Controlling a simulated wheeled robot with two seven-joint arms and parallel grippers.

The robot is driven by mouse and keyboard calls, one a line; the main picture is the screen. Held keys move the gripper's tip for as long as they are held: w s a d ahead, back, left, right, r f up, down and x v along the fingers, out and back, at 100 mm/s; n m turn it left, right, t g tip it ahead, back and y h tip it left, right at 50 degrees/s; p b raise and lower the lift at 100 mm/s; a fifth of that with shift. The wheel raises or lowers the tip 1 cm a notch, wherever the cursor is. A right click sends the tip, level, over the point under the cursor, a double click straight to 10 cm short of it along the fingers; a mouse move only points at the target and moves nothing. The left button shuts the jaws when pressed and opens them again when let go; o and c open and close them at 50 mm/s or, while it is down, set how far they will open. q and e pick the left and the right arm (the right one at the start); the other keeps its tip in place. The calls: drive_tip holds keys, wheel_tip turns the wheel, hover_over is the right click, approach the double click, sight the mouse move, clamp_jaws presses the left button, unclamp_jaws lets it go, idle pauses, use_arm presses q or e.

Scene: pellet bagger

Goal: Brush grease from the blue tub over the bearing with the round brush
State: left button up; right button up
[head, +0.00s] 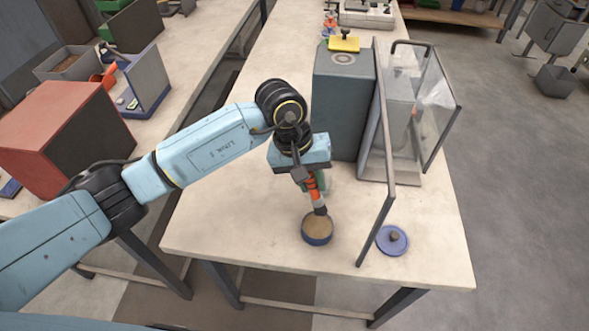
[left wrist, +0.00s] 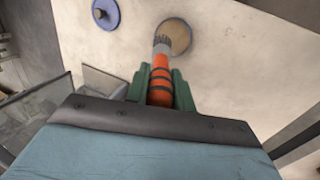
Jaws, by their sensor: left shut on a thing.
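The blue tub (head: 317,238) stands on the table near its front edge, with tan grease inside; it also shows in the left wrist view (left wrist: 180,40). My left gripper (head: 312,184) is shut on the orange handle of the round brush (head: 319,206). In the left wrist view, the brush (left wrist: 160,75) sits between the green fingers, its dark bristles at the tub's rim. I cannot tell whether the bristles touch the grease. The blue lid (head: 391,240) with a knob lies to the right of the tub. I cannot make out the bearing for certain. My right gripper is not in view.
A grey machine cabinet (head: 338,105) stands behind the tub, with an open clear-panelled guard (head: 440,110) on its right. The guard's frame reaches between tub and lid. The table (head: 230,225) is clear left of the tub. A red box (head: 60,135) stands on the left bench.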

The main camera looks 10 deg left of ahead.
use_arm(q)
drive_tip(key=shift+f+b, duration=0.7)
drive_tip(key=shift+f, duration=1.95)
drive_tip(key=shift+f+b, duration=0.6)
drive_tip(key=shift+b, duration=0.15)
drive_tip(key=shift+s+a+f+b, duration=0.1)
drive_tip(key=shift+f+b, duration=0.15)
drive_tip(key=shift+b, duration=0.25)
idle(1.0)
drive_tip(key=shift+r+p, duration=1.2)
drive_tip(key=shift+r, duration=2.45)
